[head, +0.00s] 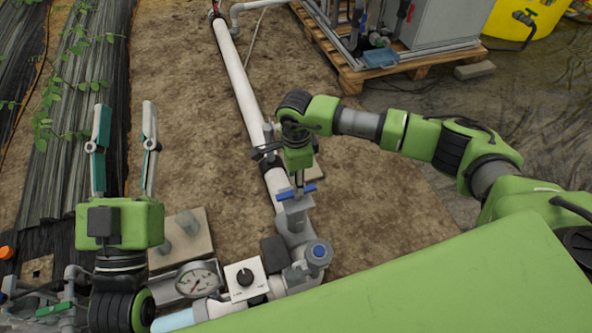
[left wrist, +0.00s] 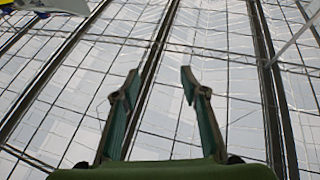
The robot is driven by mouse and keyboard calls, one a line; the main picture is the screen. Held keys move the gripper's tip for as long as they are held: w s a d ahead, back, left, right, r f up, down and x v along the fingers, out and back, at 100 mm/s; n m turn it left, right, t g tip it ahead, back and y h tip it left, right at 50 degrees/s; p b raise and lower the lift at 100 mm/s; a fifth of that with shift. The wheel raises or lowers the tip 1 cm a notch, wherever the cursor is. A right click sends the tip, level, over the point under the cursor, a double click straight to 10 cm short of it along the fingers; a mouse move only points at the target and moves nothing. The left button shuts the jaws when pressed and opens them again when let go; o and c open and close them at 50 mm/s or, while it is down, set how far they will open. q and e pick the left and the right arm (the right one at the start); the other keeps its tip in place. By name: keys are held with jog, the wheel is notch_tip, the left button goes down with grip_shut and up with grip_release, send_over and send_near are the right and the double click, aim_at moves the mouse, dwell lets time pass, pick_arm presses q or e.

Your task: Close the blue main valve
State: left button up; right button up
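A valve with a blue handle (head: 284,195) sits on the grey fitting in line with the white pipe. The handle lies roughly across the pipe's run. My right gripper (head: 299,183) points down right over this handle; its body hides most of its fingers, so I cannot tell whether they grip the handle. My left gripper (head: 122,122) is raised at the left, far from the valve, with its two fingers apart and nothing between them. In the left wrist view the same open fingers (left wrist: 160,85) show against the glazed roof.
The white pipe (head: 239,78) runs up the picture over bare soil. A pressure gauge (head: 198,281), a white box with a black knob (head: 245,278) and a blue-capped fitting (head: 318,252) stand close below the valve. A pallet (head: 350,76) with equipment is at the top right.

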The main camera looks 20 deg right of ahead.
notch_tip(320, 180, up, 2)
jog(key=shift+r+p, duration=0.25)
jog(key=shift+p, duration=0.5)
pick_arm(q)
notch_tip(320, 180, down, 9)
jog(key=w+g+y, duration=0.1)
jog(key=w+g, duration=0.1)
jog(key=g, duration=0.2)
jog(key=shift+a+r+g+y, duration=0.15)
jog(key=shift+a+g+y, duration=0.15)
